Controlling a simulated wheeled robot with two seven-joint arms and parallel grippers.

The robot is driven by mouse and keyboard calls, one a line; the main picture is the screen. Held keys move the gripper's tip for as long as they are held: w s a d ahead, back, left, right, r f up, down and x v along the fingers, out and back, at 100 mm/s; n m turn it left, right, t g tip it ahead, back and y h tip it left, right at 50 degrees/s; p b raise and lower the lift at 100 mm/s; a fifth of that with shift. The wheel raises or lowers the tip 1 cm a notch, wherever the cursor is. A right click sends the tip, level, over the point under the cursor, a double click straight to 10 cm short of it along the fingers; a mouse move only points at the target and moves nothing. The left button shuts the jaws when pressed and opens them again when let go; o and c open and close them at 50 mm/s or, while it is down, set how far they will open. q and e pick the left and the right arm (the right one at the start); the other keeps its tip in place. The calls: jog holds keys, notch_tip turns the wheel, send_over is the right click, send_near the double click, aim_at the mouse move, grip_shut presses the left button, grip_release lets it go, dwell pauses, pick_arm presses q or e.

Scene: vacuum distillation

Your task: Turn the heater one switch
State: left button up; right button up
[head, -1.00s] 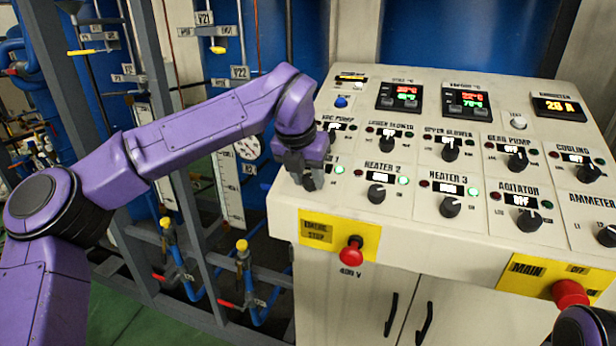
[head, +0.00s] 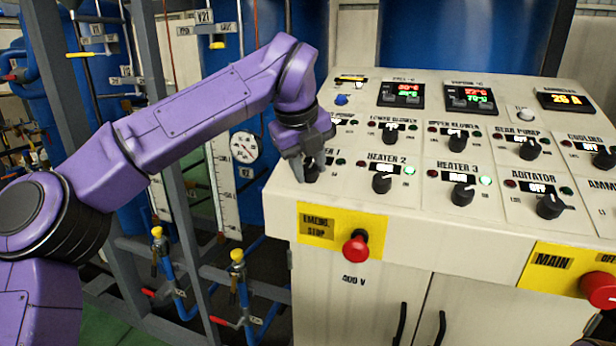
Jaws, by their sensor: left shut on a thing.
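The heater one switch (head: 311,174) is a dark round knob at the left front edge of the control panel, left of HEATER 2. Its label and display are mostly hidden by my gripper. My left gripper (head: 305,165) points down from above, shut on this knob, with its grey fingers around it. How far the knob is turned cannot be seen.
The heater 2 knob (head: 382,183) and heater 3 knob (head: 462,193) stand to the right on the panel (head: 420,215). A red emergency stop button (head: 356,249) sticks out below on the front. Pipework stands at left.

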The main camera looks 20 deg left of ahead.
pick_arm(q)
jog(key=shift+n+b, duration=0.7)
jog(key=shift+n, duration=0.4)
jog(key=o, duration=1)
jog(key=shift+o, duration=0.2)
jog(key=p+v, duration=0.1)
jog(key=v, duration=0.9)
jog(key=shift+r, duration=0.25)
